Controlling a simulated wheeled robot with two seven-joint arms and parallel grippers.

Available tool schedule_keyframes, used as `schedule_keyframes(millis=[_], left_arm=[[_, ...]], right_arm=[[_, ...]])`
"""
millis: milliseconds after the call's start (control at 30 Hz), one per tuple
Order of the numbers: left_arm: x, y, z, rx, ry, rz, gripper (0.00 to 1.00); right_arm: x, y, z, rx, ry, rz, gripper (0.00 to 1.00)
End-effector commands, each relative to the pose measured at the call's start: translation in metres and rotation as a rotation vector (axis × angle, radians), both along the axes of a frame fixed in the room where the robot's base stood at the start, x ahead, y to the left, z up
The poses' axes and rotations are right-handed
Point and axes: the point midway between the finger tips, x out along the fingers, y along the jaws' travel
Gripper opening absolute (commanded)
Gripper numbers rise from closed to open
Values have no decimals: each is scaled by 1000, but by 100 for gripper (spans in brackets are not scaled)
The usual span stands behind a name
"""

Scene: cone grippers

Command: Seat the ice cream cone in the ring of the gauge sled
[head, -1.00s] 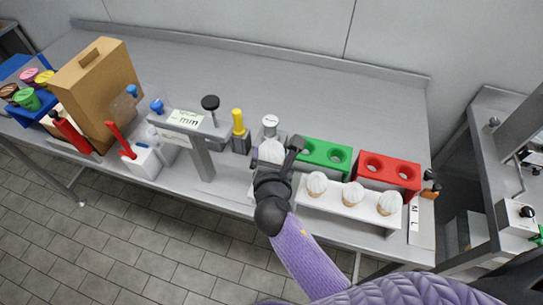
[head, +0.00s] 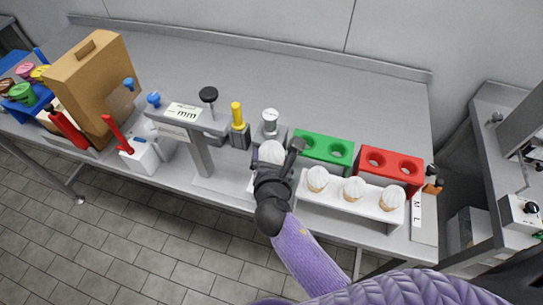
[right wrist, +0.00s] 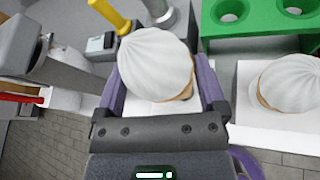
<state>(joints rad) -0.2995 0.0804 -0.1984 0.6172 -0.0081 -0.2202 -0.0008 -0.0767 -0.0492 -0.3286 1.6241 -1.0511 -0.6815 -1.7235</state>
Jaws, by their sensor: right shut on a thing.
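An ice cream cone with a white swirl top (head: 271,152) is held in my right gripper (head: 279,163). In the right wrist view the cone (right wrist: 155,62) sits between both fingers (right wrist: 160,92), its wafer mostly hidden under the swirl. The gauge (head: 190,122), a grey post and head marked "mm" with a black knob, stands left of the gripper. The held cone is apart from the gauge post. I cannot make out the sled's ring in these views. My left gripper is not in view.
A white rack (head: 348,205) to the right holds three more cones. Behind it are a green block (head: 318,138) and a red block (head: 375,158) with holes. A yellow-handled tool (head: 237,118) and a silver-capped piece (head: 270,118) stand behind the gripper. A cardboard box (head: 95,85) is at left.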

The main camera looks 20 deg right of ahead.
Motion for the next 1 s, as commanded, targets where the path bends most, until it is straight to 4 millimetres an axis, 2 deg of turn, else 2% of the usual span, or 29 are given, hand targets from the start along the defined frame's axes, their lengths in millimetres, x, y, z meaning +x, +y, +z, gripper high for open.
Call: schedule_keyframes(millis=[433,700,733,767,1000], left_arm=[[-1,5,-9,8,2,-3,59],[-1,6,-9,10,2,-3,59],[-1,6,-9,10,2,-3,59],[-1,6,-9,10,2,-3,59],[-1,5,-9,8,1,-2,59]], right_arm=[[-1,0,-12,-2,0,1,57],[-1,0,-13,-1,-1,0,57],[-1,0,-13,-1,-1,0,92],[-1,0,-13,-1,-1,0,98],[-1,0,-13,-1,0,0,100]])
